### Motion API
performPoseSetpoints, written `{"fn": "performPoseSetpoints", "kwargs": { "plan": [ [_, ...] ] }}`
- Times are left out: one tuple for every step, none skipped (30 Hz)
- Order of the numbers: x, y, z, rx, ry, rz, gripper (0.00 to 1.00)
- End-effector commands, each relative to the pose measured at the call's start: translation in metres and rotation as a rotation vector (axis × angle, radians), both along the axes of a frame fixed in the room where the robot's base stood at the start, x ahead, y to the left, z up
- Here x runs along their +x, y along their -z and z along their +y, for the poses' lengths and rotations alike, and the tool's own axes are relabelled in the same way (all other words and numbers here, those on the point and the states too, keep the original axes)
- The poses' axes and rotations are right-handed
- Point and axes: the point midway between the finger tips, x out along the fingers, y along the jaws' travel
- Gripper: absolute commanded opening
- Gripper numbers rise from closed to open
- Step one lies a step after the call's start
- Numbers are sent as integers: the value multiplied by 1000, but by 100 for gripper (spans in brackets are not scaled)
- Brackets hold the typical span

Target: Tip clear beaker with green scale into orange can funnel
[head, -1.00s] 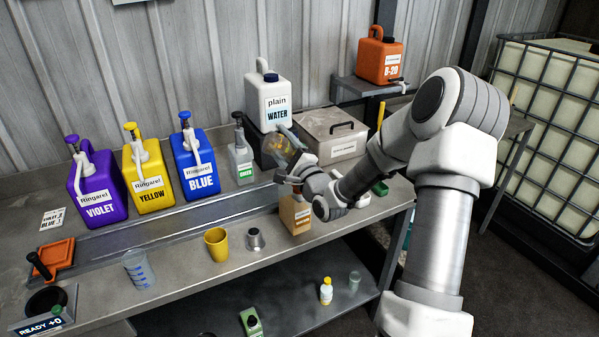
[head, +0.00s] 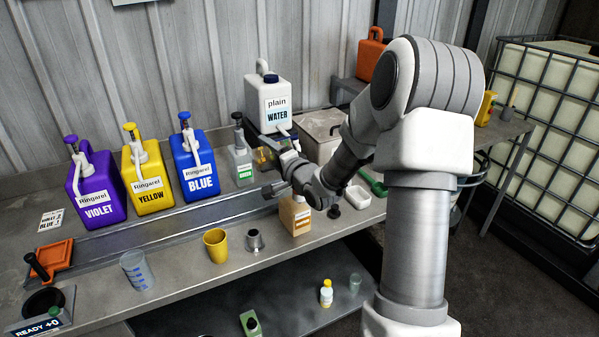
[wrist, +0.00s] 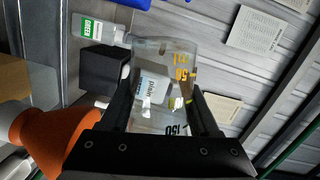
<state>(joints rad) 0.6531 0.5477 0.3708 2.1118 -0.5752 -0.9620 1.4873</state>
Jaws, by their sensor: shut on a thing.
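My gripper (wrist: 162,108) is shut on a clear beaker (wrist: 163,62), one finger on each side of it. The marks I can read on this beaker look orange-yellow and dark, not green; its contents I cannot make out. In the head view my gripper (head: 278,188) is above the bench in front of the white water can, and the beaker there is hard to see. An orange flared shape (wrist: 58,138), like a funnel, is at the lower left of the wrist view, apart from the beaker. In the head view an orange can (head: 371,58) stands at the back, partly behind my arm.
Violet (head: 95,185), yellow (head: 149,175) and blue (head: 193,165) cans line the back. The water can (head: 268,98) stands behind my gripper.

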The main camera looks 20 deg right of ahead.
Motion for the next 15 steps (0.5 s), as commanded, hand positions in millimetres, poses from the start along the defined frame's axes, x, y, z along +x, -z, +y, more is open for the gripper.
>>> {"fn": "performPoseSetpoints", "kwargs": {
  "plan": [
    [0,14,4,-27,-4,8,8],
    [1,18,6,-47,-3,13,8],
    [1,23,8,-74,-3,20,8],
    [2,26,9,-93,-3,24,8],
    [2,29,11,-113,-3,28,8],
    [2,24,12,-153,-4,35,8],
    [2,19,11,-187,-3,42,8],
    [2,18,12,-219,-2,52,8],
    [2,16,12,-262,-2,61,8],
    [2,16,11,-294,-1,67,8],
    [2,16,11,-323,-1,75,8],
    [2,14,11,-364,-2,83,8],
    [2,14,11,-393,-1,91,8],
    [2,13,10,-420,0,98,8],
    [2,21,9,-457,0,107,8]
  ]
}}
